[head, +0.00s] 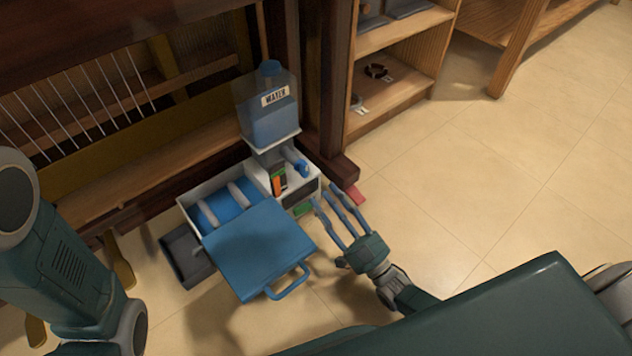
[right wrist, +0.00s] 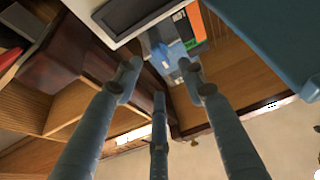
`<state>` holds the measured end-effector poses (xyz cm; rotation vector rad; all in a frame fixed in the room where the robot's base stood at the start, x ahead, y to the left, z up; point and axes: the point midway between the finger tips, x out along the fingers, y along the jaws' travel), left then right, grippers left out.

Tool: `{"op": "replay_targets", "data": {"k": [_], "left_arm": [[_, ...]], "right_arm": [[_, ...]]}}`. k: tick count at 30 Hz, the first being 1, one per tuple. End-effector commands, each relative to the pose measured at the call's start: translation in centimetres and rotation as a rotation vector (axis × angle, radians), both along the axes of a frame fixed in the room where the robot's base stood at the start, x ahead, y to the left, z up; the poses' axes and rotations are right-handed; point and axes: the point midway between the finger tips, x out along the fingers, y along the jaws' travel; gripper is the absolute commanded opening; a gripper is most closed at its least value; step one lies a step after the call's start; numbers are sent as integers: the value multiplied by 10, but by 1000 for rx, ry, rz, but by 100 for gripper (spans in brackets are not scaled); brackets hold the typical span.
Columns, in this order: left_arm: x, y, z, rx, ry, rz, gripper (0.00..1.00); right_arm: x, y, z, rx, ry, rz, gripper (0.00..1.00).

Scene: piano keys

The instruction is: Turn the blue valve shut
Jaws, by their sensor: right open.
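The blue valve (head: 302,167) is a small blue part on the right side of the white humidifier unit (head: 296,185), just below the water tank (head: 272,115). A blue part that looks like the valve (right wrist: 160,52) shows in the right wrist view, ahead of my fingertips. My right gripper (head: 334,194) has three blue-grey fingers spread apart and empty. It is to the lower right of the valve and appears apart from it. In the right wrist view its fingers (right wrist: 158,80) point toward the unit. My left gripper is out of view.
A blue lid (head: 258,248) with a handle hangs open in front of the unit, left of my right gripper. A dark wooden post (head: 315,85) stands behind. A wooden shelf (head: 400,110) is at the back right. Tiled floor (head: 480,195) is clear on the right.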

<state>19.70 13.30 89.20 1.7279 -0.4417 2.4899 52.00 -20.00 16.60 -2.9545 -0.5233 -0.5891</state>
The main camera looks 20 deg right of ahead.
Motion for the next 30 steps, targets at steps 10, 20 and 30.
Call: {"op": "replay_targets", "data": {"k": [10,20,30], "left_arm": [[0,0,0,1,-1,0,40],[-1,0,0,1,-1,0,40],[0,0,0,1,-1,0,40]], "right_arm": [[-33,-12,-14,1,-2,1,41],[-34,-12,-14,1,-2,1,41],[-34,-12,-14,1,-1,1,41]]}}
